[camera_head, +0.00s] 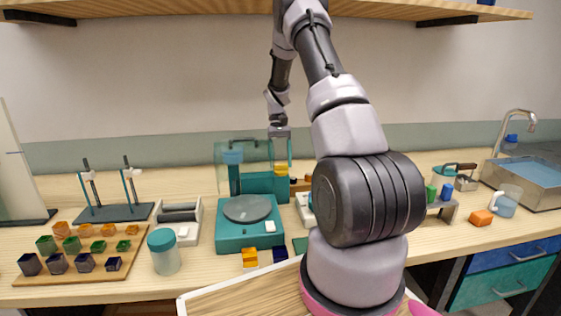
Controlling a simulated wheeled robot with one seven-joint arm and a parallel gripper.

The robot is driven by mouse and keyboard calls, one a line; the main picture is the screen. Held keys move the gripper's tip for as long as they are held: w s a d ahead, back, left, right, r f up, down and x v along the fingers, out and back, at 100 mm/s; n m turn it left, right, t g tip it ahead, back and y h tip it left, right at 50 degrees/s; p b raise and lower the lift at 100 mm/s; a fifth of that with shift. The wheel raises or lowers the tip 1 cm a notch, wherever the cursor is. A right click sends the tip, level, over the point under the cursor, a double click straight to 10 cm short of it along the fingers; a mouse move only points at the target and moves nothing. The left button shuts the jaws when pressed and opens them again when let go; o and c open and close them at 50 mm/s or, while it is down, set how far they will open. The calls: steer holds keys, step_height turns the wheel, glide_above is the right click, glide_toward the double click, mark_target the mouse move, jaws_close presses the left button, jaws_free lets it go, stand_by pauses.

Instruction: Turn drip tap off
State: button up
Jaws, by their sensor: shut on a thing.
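A curved metal tap (518,118) stands at the sink at the far right, with a small blue part (510,140) below its spout. Whether the tap drips is too small to tell. My gripper (280,133) is far to the left of the tap, raised above the back of a teal machine (250,231). It is shut on what looks like a thin teal rod (290,152), which hangs upright below it. The fingertips are small and their grip is hard to make out.
The sink (530,174) holds blue water. A clear jug (506,202), an orange block (481,218) and a small rack (440,207) stand left of it. A rod stand (113,212), a lidded jar (165,257) and a board of coloured cubes (110,272) fill the left.

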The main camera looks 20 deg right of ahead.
steer(key=o, duration=1.4)
steer(key=v, duration=1)
steer(key=shift+w+d+r, duration=0.15)
steer(key=shift+w+r, duration=0.05)
steer(key=shift+r, duration=0.15)
